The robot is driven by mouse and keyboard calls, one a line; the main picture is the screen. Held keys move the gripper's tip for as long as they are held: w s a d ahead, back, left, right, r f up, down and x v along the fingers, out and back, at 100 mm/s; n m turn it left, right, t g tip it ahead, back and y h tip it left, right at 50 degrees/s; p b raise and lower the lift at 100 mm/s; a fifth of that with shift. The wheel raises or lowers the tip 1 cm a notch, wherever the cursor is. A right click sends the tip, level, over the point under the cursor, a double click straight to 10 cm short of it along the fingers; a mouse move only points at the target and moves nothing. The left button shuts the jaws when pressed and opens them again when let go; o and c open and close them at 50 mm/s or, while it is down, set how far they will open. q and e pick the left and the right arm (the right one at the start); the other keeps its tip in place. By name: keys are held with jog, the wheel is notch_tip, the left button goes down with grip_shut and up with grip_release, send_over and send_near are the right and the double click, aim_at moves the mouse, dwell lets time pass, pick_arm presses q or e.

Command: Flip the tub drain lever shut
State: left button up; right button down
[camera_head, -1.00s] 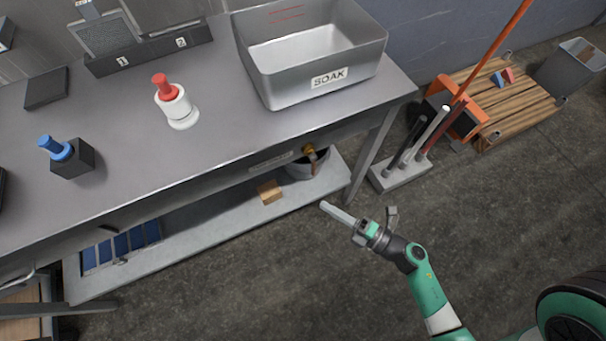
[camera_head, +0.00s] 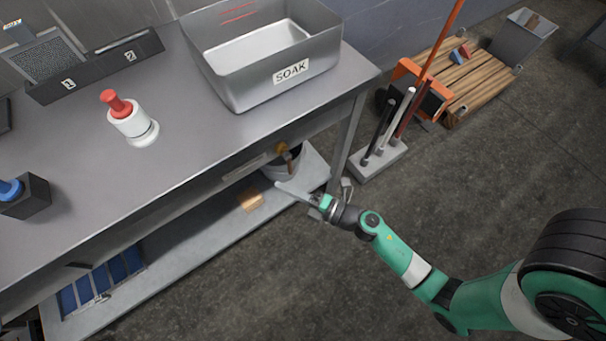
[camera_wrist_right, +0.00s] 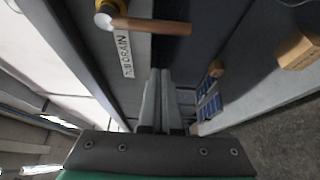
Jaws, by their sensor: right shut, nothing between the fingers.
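The tub drain lever (camera_head: 290,161) is a copper-coloured bar on a brass pivot (camera_head: 282,148) at the bench's front edge, below the SOAK tub (camera_head: 262,84). In the head view it hangs downward. In the right wrist view the lever (camera_wrist_right: 152,26) runs rightward from its brass pivot (camera_wrist_right: 108,12), beside a TUB DRAIN label (camera_wrist_right: 125,54). My right gripper (camera_head: 281,188) is shut and empty, just below the lever in the head view. In the wrist view its fingertips (camera_wrist_right: 158,74) point toward the lever, with a visible gap. My left gripper is out of view.
A grey bucket (camera_head: 312,168) and a wooden block (camera_head: 251,199) are on the lower shelf (camera_head: 180,258). A bench leg (camera_head: 345,140) and a tool stand (camera_head: 378,160) are close on the right. Open floor lies in front.

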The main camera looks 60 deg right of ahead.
aim_at(289, 166)
jog(key=d, duration=0.3)
jog(key=shift+w+d+b, duration=0.1)
jog(key=shift+d+b, duration=0.25)
jog(key=shift+d, duration=0.05)
